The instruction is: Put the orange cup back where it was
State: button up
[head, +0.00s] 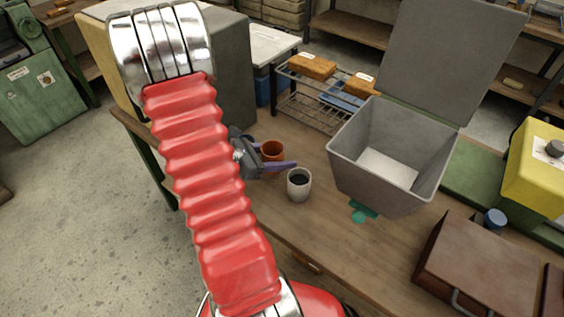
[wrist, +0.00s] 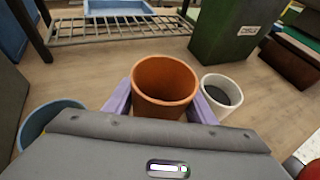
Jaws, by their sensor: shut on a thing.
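The orange cup (head: 272,148) is upright near the left part of the wooden table in the head view. It also shows in the wrist view (wrist: 164,82), empty, with its rim facing up. My gripper (head: 277,160) is shut on it, with one purple finger on each side in the wrist view (wrist: 162,104). I cannot tell whether the cup touches the table. A white cup (head: 299,185) with dark contents stands on the table close by, just to the right of my right finger in the wrist view (wrist: 222,94).
A wire rack (head: 312,113) holding orange-brown blocks stands behind. A grey bin (head: 385,190) with its lid up stands to the right, a teal patch (head: 363,212) before it. A brown case (head: 478,265) lies far right. A blue round vessel (wrist: 40,125) sits left in the wrist view.

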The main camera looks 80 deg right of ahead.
jog(key=shift+f, duration=0.15)
jog(key=shift+f, duration=1.95)
jog(key=shift+f, duration=0.1)
jog(key=o, duration=1.1)
jog(key=shift+c, duration=0.2)
jog(key=v, duration=1.2)
